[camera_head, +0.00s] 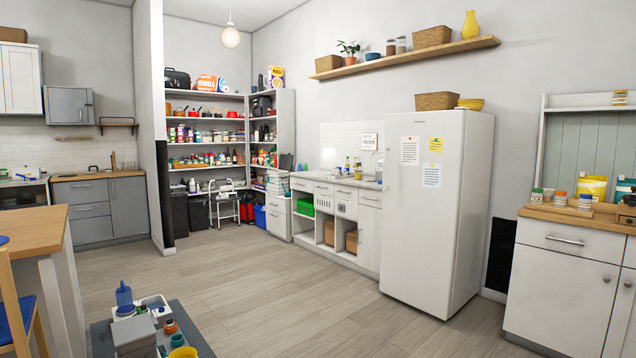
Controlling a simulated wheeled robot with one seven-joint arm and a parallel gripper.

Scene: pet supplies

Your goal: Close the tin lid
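I cannot make out a tin with an open lid in this view. My gripper is not in view.
A white fridge (437,210) stands right of centre, left of the white cabinet (560,285). A wooden table (30,232) and chair (22,310) are at the left. A low dark surface with several small items (134,330) is at bottom left. The middle floor (255,285) is clear.

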